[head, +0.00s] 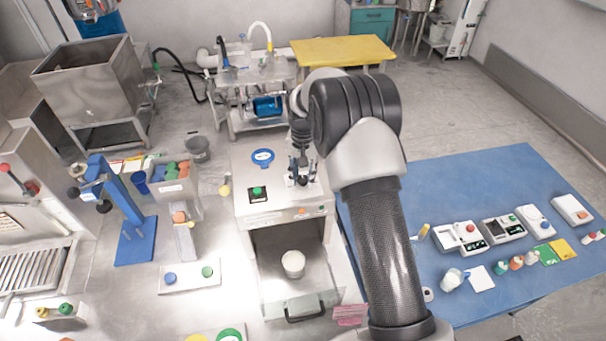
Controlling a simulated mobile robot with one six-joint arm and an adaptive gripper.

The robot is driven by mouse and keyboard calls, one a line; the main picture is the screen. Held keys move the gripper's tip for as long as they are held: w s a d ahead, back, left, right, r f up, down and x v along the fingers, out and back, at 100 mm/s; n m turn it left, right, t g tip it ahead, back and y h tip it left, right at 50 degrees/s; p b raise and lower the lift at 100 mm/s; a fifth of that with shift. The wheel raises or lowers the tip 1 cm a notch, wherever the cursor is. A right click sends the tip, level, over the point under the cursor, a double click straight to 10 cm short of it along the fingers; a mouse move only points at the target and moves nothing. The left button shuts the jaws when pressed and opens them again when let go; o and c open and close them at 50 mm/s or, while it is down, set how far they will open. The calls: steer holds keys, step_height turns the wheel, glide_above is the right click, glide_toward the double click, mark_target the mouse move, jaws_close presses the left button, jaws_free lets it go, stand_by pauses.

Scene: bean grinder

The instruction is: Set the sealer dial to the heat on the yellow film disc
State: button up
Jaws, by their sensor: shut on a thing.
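The sealer (246,213) looks to be the pale box-shaped machine in the middle of the head view, with a green button (257,191) on its top. My gripper (299,180) points down at the right part of that top. It is shut on a small part there, which appears to be the dial. The fingers hide most of it, and its setting cannot be read. A yellow disc (197,338) shows partly at the bottom edge, cut off by the frame; it may be the film disc. No heat marking on it is legible.
A blue ring sign (262,157) stands at the back of the sealer's top. A white cup (293,263) sits in its open front. A blue stand (134,240) and bins are at left. The blue table (400,180) at right holds several small devices.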

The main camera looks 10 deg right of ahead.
mark_target(303, 178)
steer(key=o, duration=1.1)
steer(key=shift+c, duration=0.2)
steer(key=shift+r, duration=0.15)
step_height(303, 178, up, 12)
steer(key=shift+f, duration=0.2)
